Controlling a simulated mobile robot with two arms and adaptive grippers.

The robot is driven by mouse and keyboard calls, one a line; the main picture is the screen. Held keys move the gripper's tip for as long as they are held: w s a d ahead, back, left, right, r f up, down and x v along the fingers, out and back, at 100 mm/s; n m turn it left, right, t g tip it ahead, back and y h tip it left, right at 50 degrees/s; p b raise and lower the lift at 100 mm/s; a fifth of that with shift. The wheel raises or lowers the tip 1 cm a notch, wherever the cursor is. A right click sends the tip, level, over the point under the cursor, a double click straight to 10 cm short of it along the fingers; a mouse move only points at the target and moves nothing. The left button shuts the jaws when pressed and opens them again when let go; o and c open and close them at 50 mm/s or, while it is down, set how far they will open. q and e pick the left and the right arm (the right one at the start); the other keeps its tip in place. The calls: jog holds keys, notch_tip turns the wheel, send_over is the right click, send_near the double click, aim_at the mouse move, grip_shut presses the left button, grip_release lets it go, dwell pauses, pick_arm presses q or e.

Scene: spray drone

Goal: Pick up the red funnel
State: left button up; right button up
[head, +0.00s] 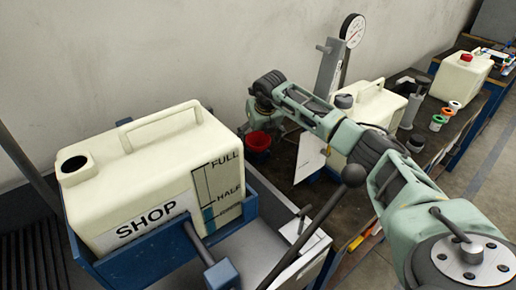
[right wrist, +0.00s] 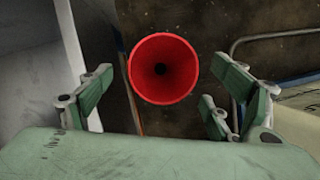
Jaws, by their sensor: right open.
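The red funnel (head: 258,142) stands in the head view between the large SHOP tank and the second canister, partly hidden by my right gripper. In the right wrist view the red funnel (right wrist: 163,68) shows its round mouth and dark centre hole, between the spread fingers. My right gripper (head: 256,125) is open and empty, over or beside the funnel; its fingers also show in the right wrist view (right wrist: 160,100). Contact with the funnel cannot be told. My left gripper is not in view.
The cream SHOP tank (head: 150,185) sits in a blue tray (head: 150,266) at the left. A second cream canister (head: 372,112) and a dial gauge (head: 352,30) stand behind my right arm. Small coloured cups (head: 438,122) and a red-capped canister (head: 460,78) are farther right.

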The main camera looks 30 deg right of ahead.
aim_at(257, 140)
jog(key=b+x, duration=0.3)
jog(key=x, duration=0.1)
jog(key=shift+s, duration=0.15)
jog(key=shift+d+f, duration=0.1)
jog(key=shift+f, duration=0.05)
jog(key=shift+c, duration=0.7)
jog(key=c, duration=1)
jog(key=shift+c, duration=0.2)
